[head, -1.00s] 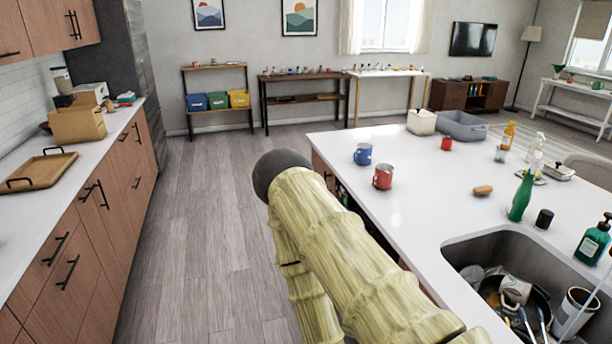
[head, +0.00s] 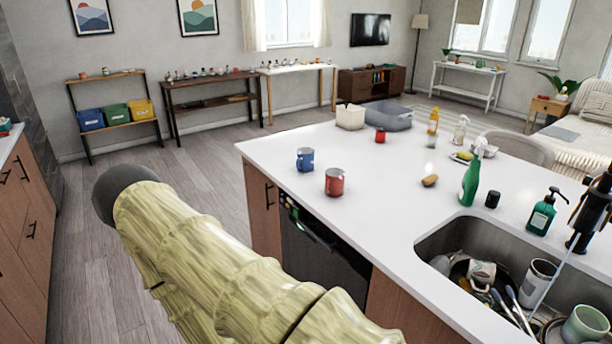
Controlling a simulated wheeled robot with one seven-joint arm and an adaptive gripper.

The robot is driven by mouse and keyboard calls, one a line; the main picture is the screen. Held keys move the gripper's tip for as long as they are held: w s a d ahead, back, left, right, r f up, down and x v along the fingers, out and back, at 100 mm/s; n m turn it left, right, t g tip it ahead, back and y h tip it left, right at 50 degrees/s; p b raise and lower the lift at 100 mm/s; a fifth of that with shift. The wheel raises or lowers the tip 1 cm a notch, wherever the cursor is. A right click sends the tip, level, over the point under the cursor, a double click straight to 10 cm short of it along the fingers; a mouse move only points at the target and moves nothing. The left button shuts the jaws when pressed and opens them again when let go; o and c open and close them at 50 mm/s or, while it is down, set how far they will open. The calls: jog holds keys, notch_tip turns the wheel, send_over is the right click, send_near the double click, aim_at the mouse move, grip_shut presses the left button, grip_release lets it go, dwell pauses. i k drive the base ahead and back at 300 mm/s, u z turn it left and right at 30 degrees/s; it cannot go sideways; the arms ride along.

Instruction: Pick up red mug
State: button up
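The red mug (head: 334,182) stands upright on the white island counter (head: 390,205), near its left front edge. A blue mug (head: 305,159) stands just behind it and to the left. A smaller red cup (head: 380,135) stands farther back on the counter. My arm, in a pale yellow-green ribbed cover, crosses the lower left of the head view, left of the counter and apart from the mug. My gripper is not visible.
The sink (head: 480,240) at the lower right holds dishes. A green spray bottle (head: 470,182), a brown oval item (head: 430,181) and a dark soap bottle (head: 542,212) stand or lie right of the mug. A grey bin (head: 388,117) is at the back. Floor on the left is clear.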

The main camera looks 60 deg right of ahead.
aim_at(332, 185)
jog(key=z, duration=0.05)
jog(key=i, duration=3.1)
jog(key=z, duration=3.15)
